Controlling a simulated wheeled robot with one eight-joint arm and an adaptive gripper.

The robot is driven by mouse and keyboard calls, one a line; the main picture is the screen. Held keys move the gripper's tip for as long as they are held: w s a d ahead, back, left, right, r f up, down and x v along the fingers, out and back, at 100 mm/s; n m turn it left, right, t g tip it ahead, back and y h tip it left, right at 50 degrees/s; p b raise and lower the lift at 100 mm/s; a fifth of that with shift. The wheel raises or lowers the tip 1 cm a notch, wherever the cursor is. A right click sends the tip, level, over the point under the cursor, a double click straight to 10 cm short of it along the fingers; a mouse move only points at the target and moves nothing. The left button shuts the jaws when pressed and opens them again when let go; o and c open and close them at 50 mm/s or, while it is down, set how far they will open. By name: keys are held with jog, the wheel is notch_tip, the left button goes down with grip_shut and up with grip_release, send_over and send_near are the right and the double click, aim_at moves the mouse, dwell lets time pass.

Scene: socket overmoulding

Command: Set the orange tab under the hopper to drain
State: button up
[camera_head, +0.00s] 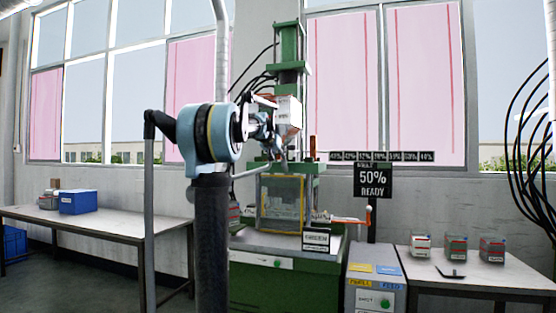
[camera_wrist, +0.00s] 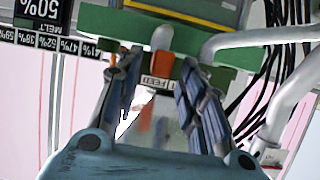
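The orange tab (camera_wrist: 163,64) shows in the wrist view beside a white FEED label (camera_wrist: 155,82), under a green machine plate. My gripper (camera_wrist: 154,74) is open, with one finger on each side of the tab and label. I cannot tell whether a finger touches the tab. In the head view, the white hopper (camera_head: 288,114) is on the green press behind my gripper (camera_head: 279,150). My arm and gripper hide the tab there.
The green press (camera_head: 290,266) has a yellow-framed guard (camera_head: 282,203) and an orange-handled lever (camera_head: 350,220). A sign (camera_head: 373,181) reads 50% READY. A right table (camera_head: 480,275) holds several boxes. A grey pipe (camera_wrist: 262,38) runs close to my fingers in the wrist view.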

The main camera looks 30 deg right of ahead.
jog(key=shift+x, duration=1.4)
